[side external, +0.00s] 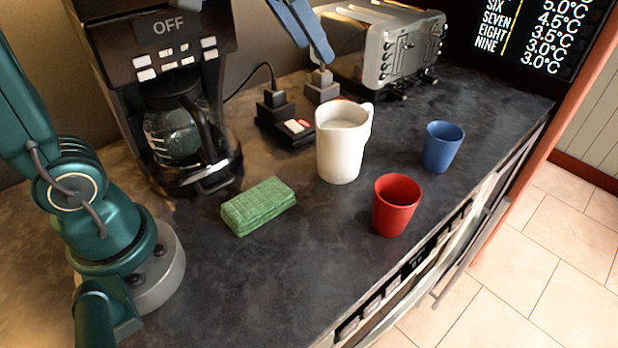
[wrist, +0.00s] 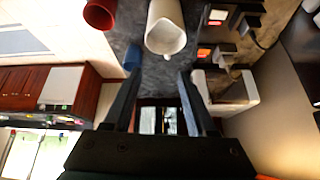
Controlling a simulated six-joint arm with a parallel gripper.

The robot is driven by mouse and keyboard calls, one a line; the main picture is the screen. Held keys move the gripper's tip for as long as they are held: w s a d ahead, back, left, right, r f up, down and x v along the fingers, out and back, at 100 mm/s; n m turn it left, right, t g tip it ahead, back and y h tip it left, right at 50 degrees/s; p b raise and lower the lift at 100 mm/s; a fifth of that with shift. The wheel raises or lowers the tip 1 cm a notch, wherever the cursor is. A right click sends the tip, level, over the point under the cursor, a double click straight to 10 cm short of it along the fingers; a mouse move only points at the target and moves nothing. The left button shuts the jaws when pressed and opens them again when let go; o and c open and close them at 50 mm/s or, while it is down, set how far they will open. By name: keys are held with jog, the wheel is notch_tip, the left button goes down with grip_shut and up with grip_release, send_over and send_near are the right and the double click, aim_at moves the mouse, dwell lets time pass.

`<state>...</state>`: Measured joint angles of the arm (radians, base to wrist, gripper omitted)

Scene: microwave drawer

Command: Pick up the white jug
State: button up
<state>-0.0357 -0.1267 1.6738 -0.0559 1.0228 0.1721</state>
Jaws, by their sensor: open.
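The white jug (side external: 342,148) stands upright on the dark counter in the side view, its spout at the upper left and its handle at the right. In the wrist view the jug (wrist: 165,28) appears at the top centre, beyond the fingertips. My gripper (side external: 314,48) shows at the top of the side view, above and behind the jug. In the wrist view my gripper (wrist: 160,74) has its two dark fingers spread apart with nothing between them. It is not touching the jug. The upper part of the gripper is cut off in the side view.
A red cup (side external: 396,204) and a blue cup (side external: 442,146) stand right of the jug. A green sponge (side external: 258,206) lies front left. A coffee maker (side external: 160,70) stands left, a toaster (side external: 398,52) behind, and a power strip with plugs (side external: 290,128) beside the jug. The front counter is clear.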

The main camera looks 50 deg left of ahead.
aim_at(358, 107)
jog(key=w+a+f+g, duration=0.1)
jog(key=w+f, duration=0.3)
jog(key=w, duration=0.6)
jog(key=shift+g, duration=0.6)
jog(key=x, duration=0.7)
jog(key=a+x, duration=0.1)
jog(key=x, duration=0.3)
jog(key=shift+s+a+f, duration=0.1)
jog(key=shift+s+f, duration=0.05)
jog(key=shift+f, duration=0.15)
jog(key=shift+x, duration=3.2)
jog(key=shift+r, duration=0.1)
grip_shut()
jog(key=shift+r, duration=0.1)
